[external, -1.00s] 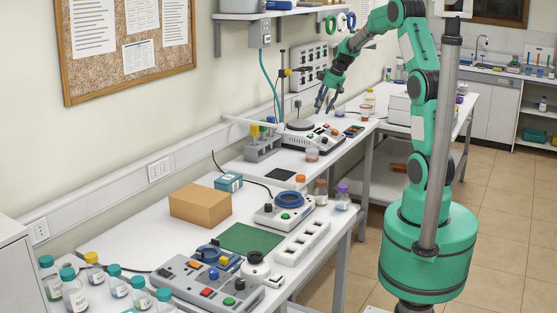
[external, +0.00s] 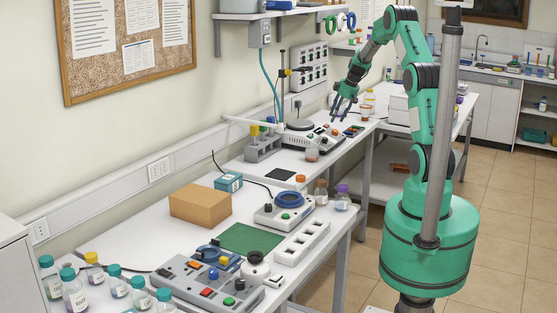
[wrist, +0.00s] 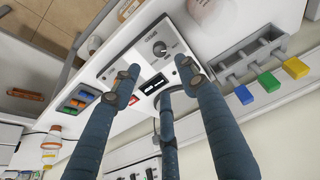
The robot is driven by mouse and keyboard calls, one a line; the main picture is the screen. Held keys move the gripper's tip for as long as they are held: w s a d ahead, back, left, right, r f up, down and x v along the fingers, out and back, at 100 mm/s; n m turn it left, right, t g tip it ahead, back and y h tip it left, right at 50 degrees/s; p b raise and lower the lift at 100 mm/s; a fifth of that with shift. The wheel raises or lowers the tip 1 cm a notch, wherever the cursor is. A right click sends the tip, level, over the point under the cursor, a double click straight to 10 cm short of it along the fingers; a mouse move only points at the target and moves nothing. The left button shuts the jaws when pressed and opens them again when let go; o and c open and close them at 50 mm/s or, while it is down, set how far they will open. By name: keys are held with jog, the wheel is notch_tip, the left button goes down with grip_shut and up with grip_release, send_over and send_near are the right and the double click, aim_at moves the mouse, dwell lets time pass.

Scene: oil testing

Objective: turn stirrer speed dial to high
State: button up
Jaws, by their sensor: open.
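The stirrer (external: 312,135) is a pale grey unit with a round plate, standing on the far bench in the external view. In the wrist view its panel (wrist: 120,72) shows a dark round dial (wrist: 160,48), a small display and a red switch. No finger appears to touch the dial. The dial's setting is too small to read.
A rack (wrist: 248,60) with yellow, green and blue pieces lies beside the stirrer. A thin stand rod and a teal cable rise behind the stirrer. The near bench (external: 120,235) holds several devices and bottles.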

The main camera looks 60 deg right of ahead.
aim_at(326, 138)
jog(key=x, duration=1.3)
jog(key=shift+w+f+b, duration=0.1)
jog(key=shift+f+b, duration=0.25)
grip_shut()
